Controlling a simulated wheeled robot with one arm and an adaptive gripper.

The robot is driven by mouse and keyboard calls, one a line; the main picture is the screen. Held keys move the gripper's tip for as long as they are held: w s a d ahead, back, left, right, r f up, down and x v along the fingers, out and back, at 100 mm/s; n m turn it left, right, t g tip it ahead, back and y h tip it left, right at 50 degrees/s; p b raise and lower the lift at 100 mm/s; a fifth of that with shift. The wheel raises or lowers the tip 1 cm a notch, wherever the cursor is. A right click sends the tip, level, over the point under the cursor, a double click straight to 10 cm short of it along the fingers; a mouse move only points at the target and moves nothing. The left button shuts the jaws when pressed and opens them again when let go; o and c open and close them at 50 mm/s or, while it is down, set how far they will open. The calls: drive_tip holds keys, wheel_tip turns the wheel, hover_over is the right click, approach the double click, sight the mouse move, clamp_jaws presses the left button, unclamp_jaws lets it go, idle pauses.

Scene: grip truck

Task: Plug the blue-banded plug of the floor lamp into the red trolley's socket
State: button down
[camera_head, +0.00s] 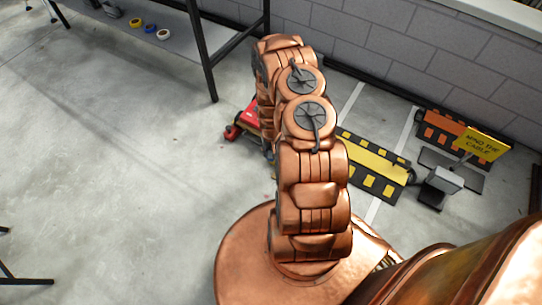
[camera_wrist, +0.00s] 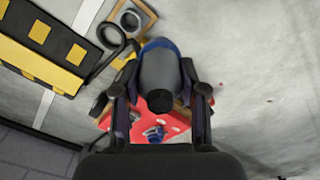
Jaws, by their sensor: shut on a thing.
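In the wrist view my gripper (camera_wrist: 158,98) is shut on a dark grey plug (camera_wrist: 160,80) with a blue band (camera_wrist: 158,45) at its far end. The plug lies between the two fingers, in front of the red trolley (camera_wrist: 180,128). A round blue-rimmed socket (camera_wrist: 153,134) shows on the trolley's red face, nearer the picture's bottom than the plug. I cannot tell the gap between plug and trolley. In the head view the red trolley (camera_head: 243,121) is partly hidden behind my arm, and the gripper and plug are hidden. I cannot identify the floor lamp surely.
A black-and-yellow cable ramp (camera_head: 372,165) lies right of my arm; a black cable (camera_wrist: 108,55) loops beside it. A yellow "MIND THE CABLE" sign (camera_head: 482,144) and a grey boxy item (camera_head: 441,183) stand farther right. A workbench (camera_head: 185,45) is upper left.

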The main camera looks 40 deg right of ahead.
drive_tip(key=w+d+b, duration=0.5)
drive_tip(key=w+b, duration=0.2)
drive_tip(key=b, duration=0.3)
drive_tip(key=shift+w, duration=0.25)
idle(0.3)
drive_tip(key=shift+w+d, duration=0.1)
